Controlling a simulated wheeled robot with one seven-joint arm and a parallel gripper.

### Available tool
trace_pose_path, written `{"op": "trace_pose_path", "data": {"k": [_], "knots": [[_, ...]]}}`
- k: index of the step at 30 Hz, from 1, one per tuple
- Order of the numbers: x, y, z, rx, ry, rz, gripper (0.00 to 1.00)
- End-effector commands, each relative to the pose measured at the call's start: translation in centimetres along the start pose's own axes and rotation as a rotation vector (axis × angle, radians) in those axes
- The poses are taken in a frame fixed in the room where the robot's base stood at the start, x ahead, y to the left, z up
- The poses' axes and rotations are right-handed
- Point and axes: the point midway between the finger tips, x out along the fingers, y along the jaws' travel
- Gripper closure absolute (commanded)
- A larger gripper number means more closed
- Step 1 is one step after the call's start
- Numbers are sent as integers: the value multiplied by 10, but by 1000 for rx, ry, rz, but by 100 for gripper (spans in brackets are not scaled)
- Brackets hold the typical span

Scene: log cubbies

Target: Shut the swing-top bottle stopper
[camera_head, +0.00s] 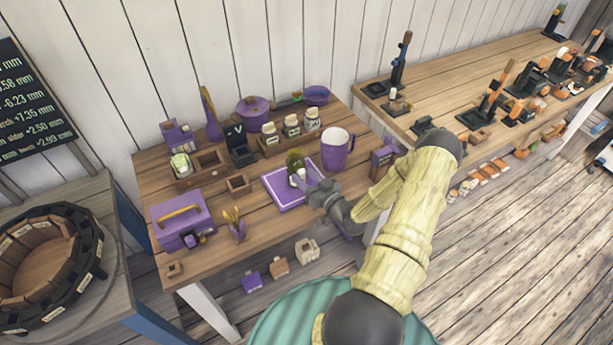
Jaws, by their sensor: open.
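A small dark green bottle (294,158) stands on a purple tray with a pale border (286,201) near the middle of the wooden table. A small whitish part shows low at the bottle's right side, close to my fingers. The stopper is too small to tell whether it is open or shut. My gripper (305,181) reaches in from the right over the tray, its fingers pointing at the bottle. It is open. I cannot tell whether the fingers touch the bottle, and they partly hide its lower part.
A purple mug (336,150) stands close behind my gripper to the right. Several white-lidded jars (291,126) stand behind the bottle. A purple toolbox (180,219) is at the table's left front.

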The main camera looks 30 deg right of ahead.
Motion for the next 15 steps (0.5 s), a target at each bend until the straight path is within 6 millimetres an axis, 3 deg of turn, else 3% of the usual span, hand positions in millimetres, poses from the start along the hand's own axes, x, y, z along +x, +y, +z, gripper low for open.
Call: {"op": "trace_pose_path", "data": {"k": [5,11,15], "knots": [[0,0,0,0,0,0,57],[-1,1,0,0,0,1,96],[-1,1,0,0,-1,2,100]]}}
